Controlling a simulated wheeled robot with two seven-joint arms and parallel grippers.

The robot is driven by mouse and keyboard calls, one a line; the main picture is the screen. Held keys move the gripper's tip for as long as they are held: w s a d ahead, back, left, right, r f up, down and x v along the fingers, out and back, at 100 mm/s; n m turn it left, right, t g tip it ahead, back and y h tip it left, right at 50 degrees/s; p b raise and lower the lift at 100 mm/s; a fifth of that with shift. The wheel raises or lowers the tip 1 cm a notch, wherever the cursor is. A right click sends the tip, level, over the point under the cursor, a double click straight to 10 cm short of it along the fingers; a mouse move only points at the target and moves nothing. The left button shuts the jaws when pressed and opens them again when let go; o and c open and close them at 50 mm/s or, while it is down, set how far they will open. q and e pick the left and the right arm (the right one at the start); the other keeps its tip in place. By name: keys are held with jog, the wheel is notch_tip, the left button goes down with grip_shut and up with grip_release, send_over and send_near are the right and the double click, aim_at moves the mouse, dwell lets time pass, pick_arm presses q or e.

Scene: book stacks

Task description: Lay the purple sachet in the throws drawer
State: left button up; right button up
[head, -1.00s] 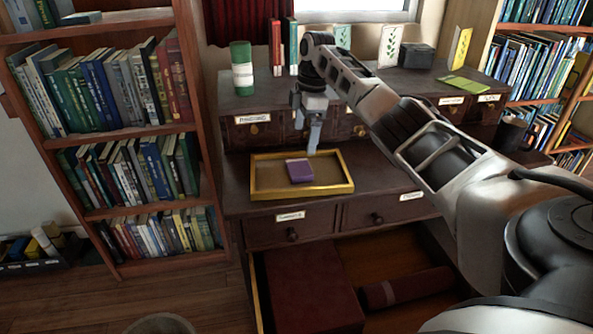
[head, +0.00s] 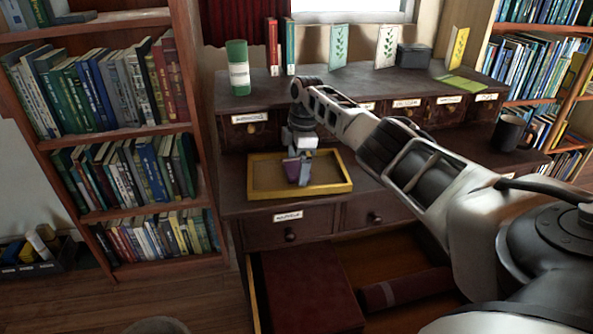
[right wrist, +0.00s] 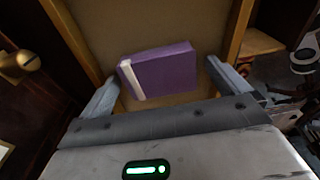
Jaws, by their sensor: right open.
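The purple sachet (head: 290,167), with a pale band at one end, is in the gold-rimmed tray (head: 258,191) on the desk. It also shows in the right wrist view (right wrist: 165,70). My right gripper (head: 299,172) is open, down at the tray, partly covering the sachet. In the right wrist view its fingers stand to either side of the sachet, with a gap visible at the right. The large open drawer (head: 255,300) below the desk holds a dark red folded bundle (head: 312,290) and a dark red roll (head: 405,289). Its label is not visible. My left gripper is out of view.
Two shut, labelled drawers with knobs (head: 291,236) lie between the tray and the open drawer. A green-and-white cylinder (head: 238,68), books and cards stand on the upper shelf. A black mug (head: 510,132) stands at the right. Bookcases (head: 112,132) flank the desk.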

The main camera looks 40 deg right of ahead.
jog(key=c, duration=1.1)
jog(key=shift+r, duration=0.1)
